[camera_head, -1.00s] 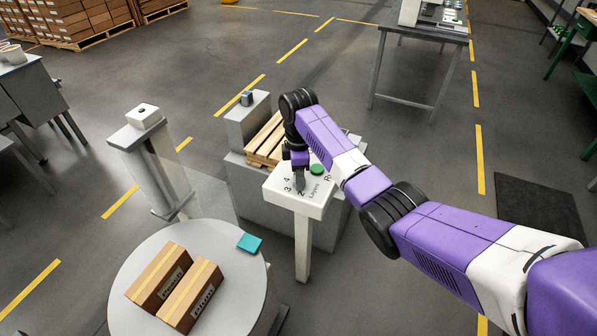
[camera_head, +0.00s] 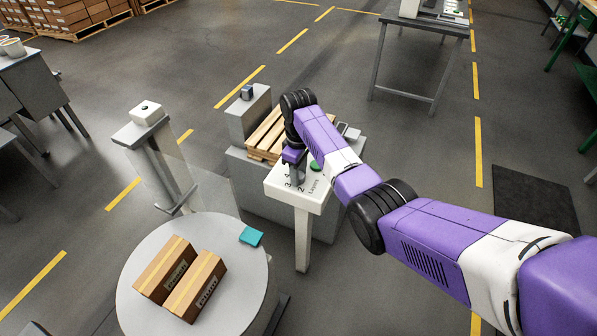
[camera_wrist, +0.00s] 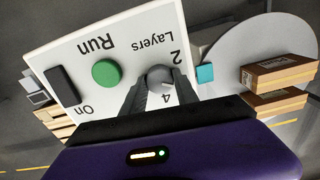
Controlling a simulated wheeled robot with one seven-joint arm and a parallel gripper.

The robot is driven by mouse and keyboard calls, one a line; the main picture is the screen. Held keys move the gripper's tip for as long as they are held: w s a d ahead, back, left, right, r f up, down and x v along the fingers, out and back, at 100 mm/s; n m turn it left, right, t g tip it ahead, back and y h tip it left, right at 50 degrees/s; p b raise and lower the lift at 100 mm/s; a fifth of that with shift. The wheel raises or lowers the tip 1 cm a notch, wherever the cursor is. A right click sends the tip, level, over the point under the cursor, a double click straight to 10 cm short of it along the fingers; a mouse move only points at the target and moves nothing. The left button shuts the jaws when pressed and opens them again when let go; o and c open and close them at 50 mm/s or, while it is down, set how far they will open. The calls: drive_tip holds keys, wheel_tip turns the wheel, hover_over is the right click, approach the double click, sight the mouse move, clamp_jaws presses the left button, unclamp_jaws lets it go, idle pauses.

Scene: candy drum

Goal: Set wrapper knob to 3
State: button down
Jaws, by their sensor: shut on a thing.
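The wrapper control panel is a white board on a post (camera_head: 302,240), with its face also in the wrist view (camera_wrist: 125,35). A round grey knob (camera_wrist: 159,75) sits by the word "Layers", with the numbers 2 and 4 readable around it. The 3 is hidden in the wrist view. My gripper (camera_wrist: 160,86) is shut on the knob, one dark finger on each side. In the camera_head view my gripper (camera_head: 298,174) covers the knob from above. I cannot tell which number the knob points at.
A green Run button (camera_wrist: 106,73) and a black On switch (camera_wrist: 62,86) share the panel. A wooden pallet (camera_head: 264,132) is behind the panel. Open floor surrounds the machine.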

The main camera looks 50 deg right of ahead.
idle(0.4)
drive_tip(key=c, duration=0.9)
unclamp_jaws()
drive_tip(key=shift+c, duration=0.2)
drive_tip(key=shift+r+b, duration=0.55)
drive_tip(key=shift+r, duration=3.4)
